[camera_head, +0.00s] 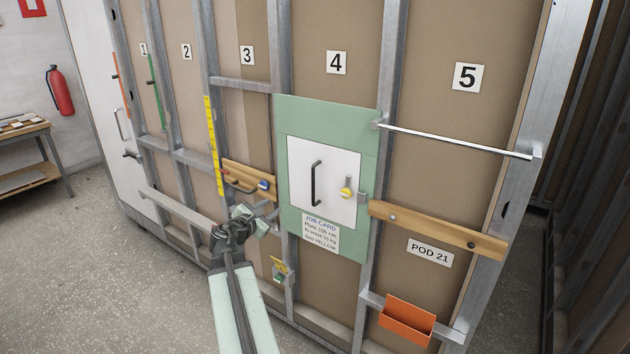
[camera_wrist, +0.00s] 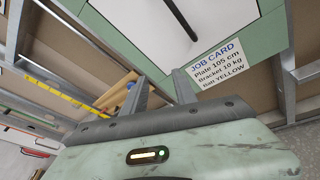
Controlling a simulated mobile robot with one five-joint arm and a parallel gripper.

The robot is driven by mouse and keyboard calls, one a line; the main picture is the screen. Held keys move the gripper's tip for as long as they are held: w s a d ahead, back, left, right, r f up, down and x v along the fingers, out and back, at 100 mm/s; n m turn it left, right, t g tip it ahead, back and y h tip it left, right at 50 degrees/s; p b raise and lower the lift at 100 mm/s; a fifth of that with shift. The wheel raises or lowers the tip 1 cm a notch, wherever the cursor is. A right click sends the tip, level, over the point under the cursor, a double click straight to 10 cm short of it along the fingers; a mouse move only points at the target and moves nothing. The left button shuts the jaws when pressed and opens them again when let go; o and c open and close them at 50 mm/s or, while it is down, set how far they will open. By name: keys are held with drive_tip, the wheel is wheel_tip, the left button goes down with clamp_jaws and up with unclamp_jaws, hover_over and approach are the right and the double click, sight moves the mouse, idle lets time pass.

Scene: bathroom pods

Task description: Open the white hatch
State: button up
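The white hatch (camera_head: 299,160) is set in a green panel (camera_head: 330,120) in bay 4 and looks shut. It has a black vertical bar handle (camera_head: 315,183) left of its middle and a yellow knob (camera_head: 346,193) at its right edge. My gripper (camera_head: 271,213) is left of and below the hatch, apart from the handle. In the wrist view its two fingers (camera_wrist: 161,82) stand apart with nothing between them. The wrist view also shows the lower part of the white hatch (camera_wrist: 140,18) and the end of its black handle (camera_wrist: 180,18).
A job card (camera_head: 320,231) is below the hatch. A wooden rail with a blue knob (camera_head: 248,180) is close by my gripper on the left. A wooden board (camera_head: 440,230), a metal bar (camera_head: 455,141) and an orange bin (camera_head: 406,322) are on the right. Floor at left is clear.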

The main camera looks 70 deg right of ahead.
sight(313, 181)
drive_tip(key=s+d+r+n+h, duration=0.2)
drive_tip(key=s+d+r+n, duration=0.4)
drive_tip(key=s, duration=0.3)
drive_tip(key=shift+g, duration=0.4)
drive_tip(key=d, duration=0.6)
drive_tip(key=d+f, duration=0.1)
drive_tip(key=d, duration=0.2)
drive_tip(key=shift+s, duration=0.25)
clamp_jaws()
